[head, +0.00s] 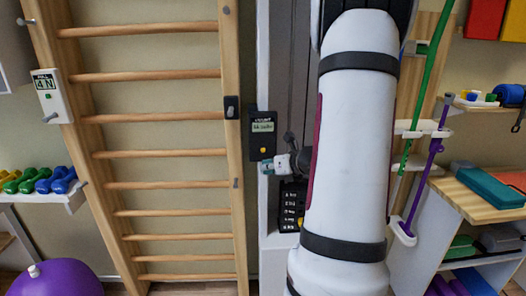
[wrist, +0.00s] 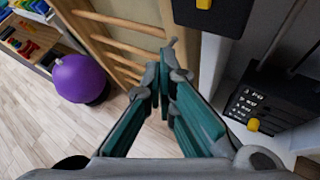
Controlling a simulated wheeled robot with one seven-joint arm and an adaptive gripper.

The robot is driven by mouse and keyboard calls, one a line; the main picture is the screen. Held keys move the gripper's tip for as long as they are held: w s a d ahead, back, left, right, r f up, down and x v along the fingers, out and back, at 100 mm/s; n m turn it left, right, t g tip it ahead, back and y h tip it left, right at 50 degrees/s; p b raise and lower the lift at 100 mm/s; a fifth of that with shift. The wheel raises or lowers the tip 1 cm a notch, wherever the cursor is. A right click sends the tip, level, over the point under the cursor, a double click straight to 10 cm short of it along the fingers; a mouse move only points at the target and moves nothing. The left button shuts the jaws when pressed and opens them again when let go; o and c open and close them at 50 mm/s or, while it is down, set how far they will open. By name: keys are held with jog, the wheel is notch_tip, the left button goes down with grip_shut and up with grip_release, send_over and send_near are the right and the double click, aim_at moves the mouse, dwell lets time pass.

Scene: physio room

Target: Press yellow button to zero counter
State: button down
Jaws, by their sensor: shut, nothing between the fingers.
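The counter (head: 263,127) is a black box with a pale green display, fixed on a light upright beside the wooden wall bars. Its yellow button (head: 263,150) is low on its face. In the wrist view the button (wrist: 204,4) shows at the top edge, on the lower part of the black counter (wrist: 228,14). I see no contact with the button.
A weight stack (wrist: 272,105) with a yellow knob (wrist: 253,124) stands below right of my gripper. Wooden wall bars (head: 150,154) stand close on the left. A purple ball (head: 55,279) rests at lower left. Dumbbells (head: 40,182) lie on a shelf.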

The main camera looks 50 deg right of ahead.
jog(key=shift+w+d, duration=0.9)
jog(key=shift+d, duration=0.2)
jog(key=shift+w+d, duration=0.9)
jog(key=shift+d, duration=0.2)
jog(key=shift+w, duration=0.1)
jog(key=shift+w+d, duration=0.2)
jog(key=shift+d, duration=0.1)
jog(key=shift+w+d, duration=0.3)
jog(key=shift+d, duration=0.1)
dwell(0.6)
dwell(0.3)
jog(key=shift+s+a, duration=0.6)
jog(key=shift+a, duration=0.1)
jog(key=shift+a, duration=0.1)
jog(key=shift+s+a+b, duration=0.5)
jog(key=shift+s+a, duration=1.1)
jog(key=shift+a, duration=0.25)
